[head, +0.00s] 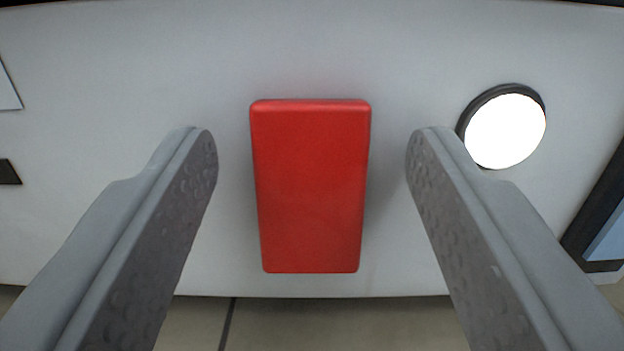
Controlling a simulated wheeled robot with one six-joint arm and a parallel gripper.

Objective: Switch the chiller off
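A red rectangular block (311,187), like a switch handle, stands out from a pale grey panel (120,70) in the middle of the head view. Its long side runs up and down in the picture. My gripper (312,155) is open, with one grey finger on each side of the red block. Clear gaps show between the fingertips and the block, and neither finger seems to touch it. How deep the fingers reach relative to the block is hard to tell.
A round white lit lamp (506,131) with a dark rim sits on the panel just right of the right fingertip. A dark-framed bluish part (606,235) shows at the right edge. A small dark mark (8,172) is at the left edge. Tiled floor (330,325) shows below the panel.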

